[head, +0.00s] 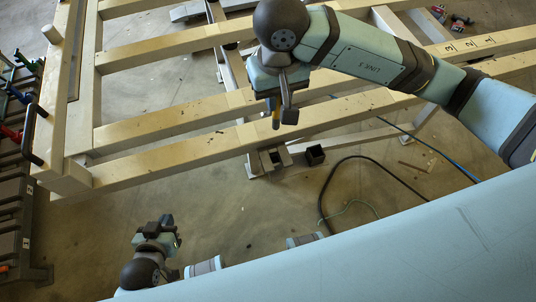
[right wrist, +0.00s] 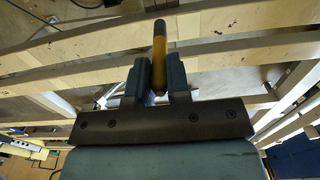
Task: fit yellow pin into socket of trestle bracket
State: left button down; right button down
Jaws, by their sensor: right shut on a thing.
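The yellow pin (head: 276,122) is held in my right gripper (head: 280,112) and points down, in front of the wooden frame's front beam. In the right wrist view the pin (right wrist: 160,42) sits between the two fingers (right wrist: 160,68), which are shut on it; its far tip is dark. A grey metal trestle bracket (head: 268,162) with a dark square opening stands below the front beam, under and slightly left of the pin. The pin is apart from it. My left gripper (head: 165,230) is low at the left, away from the frame, too small to tell its opening.
The pale wooden frame (head: 190,150) spans the upper part. A small black square box (head: 315,154) is right of the bracket. A dark cable (head: 325,190) curls on the floor. A tool rack (head: 18,190) stands at the far left.

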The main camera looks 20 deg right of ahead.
pick_arm(q)
jog(key=shift+d+r, duration=0.1)
pick_arm(e)
notch_tip(320, 180, down, 19)
jog(key=shift+d+f, duration=0.1)
jog(key=shift+f, duration=0.05)
pick_arm(q)
jog(key=shift+d, duration=0.1)
pick_arm(e)
jog(key=shift+f+b, duration=0.2)
jog(key=shift+b, duration=0.1)
jog(key=c, duration=1.1)
grip_release()
pick_arm(q)
jog(key=shift+d, duration=0.1)
